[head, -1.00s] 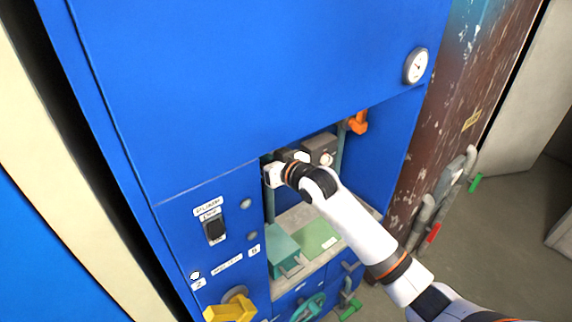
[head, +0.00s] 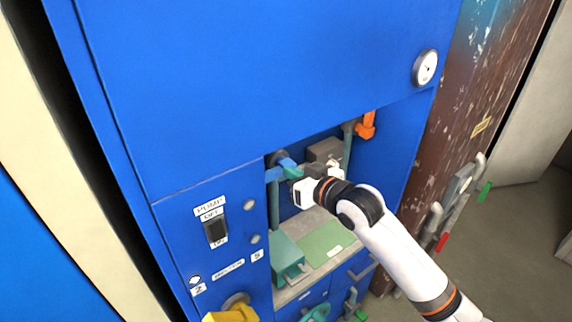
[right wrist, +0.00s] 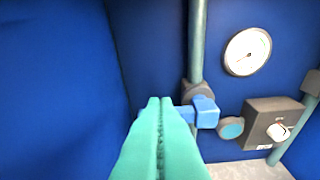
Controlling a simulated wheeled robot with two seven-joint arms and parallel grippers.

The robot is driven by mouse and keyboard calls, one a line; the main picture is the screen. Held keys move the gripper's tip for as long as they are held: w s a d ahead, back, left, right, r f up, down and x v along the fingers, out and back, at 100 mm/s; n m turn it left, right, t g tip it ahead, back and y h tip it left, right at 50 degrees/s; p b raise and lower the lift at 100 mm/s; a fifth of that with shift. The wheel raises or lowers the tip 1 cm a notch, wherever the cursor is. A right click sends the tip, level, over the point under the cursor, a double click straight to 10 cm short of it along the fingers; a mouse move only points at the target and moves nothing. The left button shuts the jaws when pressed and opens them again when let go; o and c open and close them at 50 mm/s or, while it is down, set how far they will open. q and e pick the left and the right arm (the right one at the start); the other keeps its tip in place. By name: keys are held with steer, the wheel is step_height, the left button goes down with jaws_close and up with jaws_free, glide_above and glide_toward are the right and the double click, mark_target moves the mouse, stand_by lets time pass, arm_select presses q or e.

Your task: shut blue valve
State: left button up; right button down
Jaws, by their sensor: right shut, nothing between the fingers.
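The blue valve's handle (head: 273,174) is on a vertical pipe at the left of the cabinet recess. In the right wrist view the handle (right wrist: 204,112) lies crosswise on the pipe below a dark grey valve body (right wrist: 197,94). The shut teal fingers hide part of its left side. My right gripper (head: 288,168) is shut and empty, with its fingertips close to the handle. In the right wrist view its fingers (right wrist: 160,104) are together; I cannot tell whether they touch the handle. My left gripper is out of view.
An orange valve handle (head: 367,125) hangs at the recess's right. A grey box (head: 326,150) is mounted at the back. A teal block (head: 286,254) and a green plate (head: 325,242) lie on the shelf. A pump switch (head: 215,231) and a yellow handle (head: 231,314) are on the left panel.

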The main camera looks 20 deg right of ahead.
steer(key=s+f+g+h, duration=0.2)
steer(key=s+f+g, duration=0.3)
steer(key=s+f, duration=0.85)
steer(key=s+d+f+m+g+h, duration=0.1)
steer(key=s+d+f+g+h, duration=0.2)
steer(key=s, duration=0.7)
steer(key=s+f+g, duration=0.3)
steer(key=s+f, duration=0.3)
steer(key=s, duration=0.4)
step_height(320, 180, down, 29)
steer(key=s+g+b, duration=0.1)
steer(key=b, duration=0.2)
steer(key=s+d+f+g+b, duration=0.1)
steer(key=s+d+f, duration=0.2)
steer(key=s+f, duration=1.3)
steer(key=shift+f+b, duration=0.35)
steer(key=shift+f, duration=0.1)
